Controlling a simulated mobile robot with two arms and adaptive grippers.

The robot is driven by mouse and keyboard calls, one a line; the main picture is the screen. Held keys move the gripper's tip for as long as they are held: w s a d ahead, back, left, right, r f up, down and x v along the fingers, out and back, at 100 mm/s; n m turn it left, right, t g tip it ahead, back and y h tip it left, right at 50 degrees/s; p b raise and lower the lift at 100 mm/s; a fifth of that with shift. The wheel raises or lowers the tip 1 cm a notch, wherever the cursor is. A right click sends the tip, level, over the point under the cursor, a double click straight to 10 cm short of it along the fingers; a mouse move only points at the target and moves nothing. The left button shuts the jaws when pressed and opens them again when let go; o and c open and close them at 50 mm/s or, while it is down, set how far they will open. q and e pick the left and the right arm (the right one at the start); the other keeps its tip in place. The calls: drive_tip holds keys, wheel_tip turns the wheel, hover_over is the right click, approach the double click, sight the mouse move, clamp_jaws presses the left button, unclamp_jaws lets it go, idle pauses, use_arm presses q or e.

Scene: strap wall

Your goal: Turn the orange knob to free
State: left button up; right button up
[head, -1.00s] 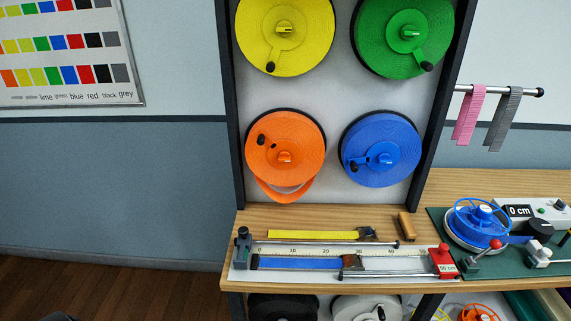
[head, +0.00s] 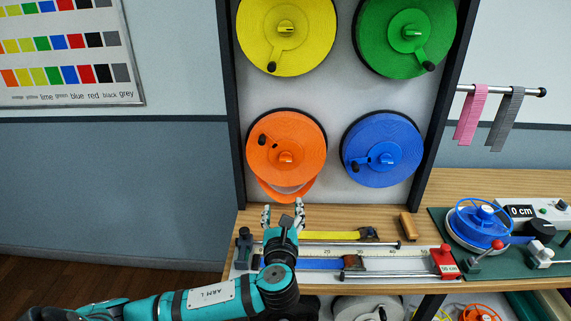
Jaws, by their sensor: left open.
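The orange reel (head: 309,140) hangs at the lower left of the wall panel, with a loop of orange strap (head: 288,191) hanging below it. The orange knob (head: 286,158) sits at the reel's middle, and a black crank grip (head: 263,139) is at its upper left. My left gripper (head: 283,212) is open and empty, fingers pointing up, below the orange reel and apart from the knob in the picture. My right gripper is not in view.
Yellow (head: 262,35), green (head: 382,40) and blue (head: 404,140) reels share the panel. Below on the wooden bench (head: 460,185) lie a yellow strap (head: 330,235), a measuring rail with a red block (head: 445,262) and a wooden piece (head: 408,225).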

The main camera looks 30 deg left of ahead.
sight(285, 162)
use_arm(q)
drive_tip(key=shift+m+t+y, duration=0.3)
drive_tip(key=shift+m+t, duration=0.1)
drive_tip(key=shift+m, duration=0.4)
drive_tip(key=p+x, duration=0.1)
drive_tip(key=x, duration=0.5)
drive_tip(key=r+p+x, duration=0.1)
drive_tip(key=x, duration=0.5)
drive_tip(key=p+x, duration=0.1)
drive_tip(key=x, duration=0.5)
drive_tip(key=shift+w+a+r, duration=0.1)
drive_tip(key=shift+w+r, duration=0.25)
drive_tip(key=shift+w, duration=0.05)
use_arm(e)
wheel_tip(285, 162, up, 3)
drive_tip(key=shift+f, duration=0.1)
use_arm(q)
drive_tip(key=c, duration=1.2)
drive_tip(key=shift+o, duration=0.2)
